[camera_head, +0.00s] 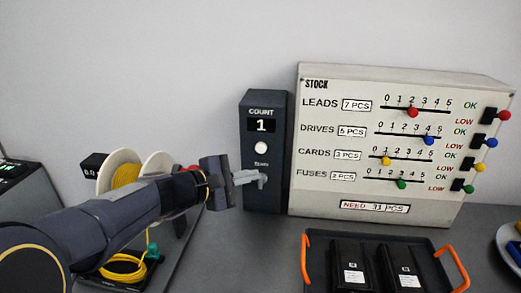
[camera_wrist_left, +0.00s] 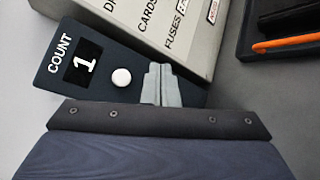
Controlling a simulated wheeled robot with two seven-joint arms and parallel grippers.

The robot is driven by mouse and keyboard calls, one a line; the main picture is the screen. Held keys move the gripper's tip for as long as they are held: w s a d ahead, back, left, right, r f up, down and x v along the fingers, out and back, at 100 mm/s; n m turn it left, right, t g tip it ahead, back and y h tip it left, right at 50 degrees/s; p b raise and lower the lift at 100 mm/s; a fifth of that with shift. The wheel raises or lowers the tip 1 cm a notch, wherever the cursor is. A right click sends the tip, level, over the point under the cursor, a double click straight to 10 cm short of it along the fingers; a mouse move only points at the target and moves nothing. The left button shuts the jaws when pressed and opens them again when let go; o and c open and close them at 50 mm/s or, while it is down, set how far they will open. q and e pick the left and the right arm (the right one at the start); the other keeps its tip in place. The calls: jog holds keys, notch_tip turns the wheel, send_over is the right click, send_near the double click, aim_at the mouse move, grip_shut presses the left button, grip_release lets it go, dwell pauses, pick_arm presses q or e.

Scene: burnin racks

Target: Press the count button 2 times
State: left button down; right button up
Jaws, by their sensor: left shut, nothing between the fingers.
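The count box (camera_head: 264,190) is a dark upright box with a display (camera_head: 261,125) reading 1 under the word COUNT. Its round white button (camera_head: 260,147) sits below the display. My left gripper (camera_head: 262,179) is shut and empty, its fingertips in front of the lower part of the box, below the button. In the left wrist view the button (camera_wrist_left: 121,78) is uncovered, to the left of the shut fingers (camera_wrist_left: 160,82), and the display (camera_wrist_left: 82,64) also reads 1. I cannot tell whether the fingertips touch the box. My right gripper is not in view.
A beige stock panel (camera_head: 340,190) with coloured sliders and switches stands right of the box. A dark tray (camera_head: 318,248) with orange handles (camera_head: 306,258) holds black packs in front. A yellow-cored spool (camera_head: 125,172) and yellow cable (camera_head: 124,270) are at left.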

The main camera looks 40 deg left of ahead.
pick_arm(q)
jog(key=p, duration=0.1)
send_near(265, 151)
jog(key=w+d+f, duration=0.2)
jog(key=w+d, duration=0.1)
jog(key=shift+w+a+r, duration=0.1)
jog(key=shift+w, duration=0.25)
jog(key=shift+w+a+r, duration=0.1)
jog(key=shift+w+a, duration=0.05)
jog(key=shift+w, duration=0.25)
jog(key=shift+w+a, duration=0.1)
jog(key=shift+w, duration=0.05)
dwell(1.3)
jog(key=shift+w+a, duration=0.15)
jog(key=shift+w, duration=0.1)
jog(key=shift+w+a, duration=0.2)
jog(key=shift+w, duration=0.2)
dwell(0.7)
jog(key=shift+s+b, duration=0.15)
jog(key=shift+b, duration=0.15)
jog(key=shift+s+d+b, duration=0.3)
jog(key=shift+s+d, duration=0.15)
jog(key=shift+s, duration=0.2)
jog(key=shift+s, duration=0.1)
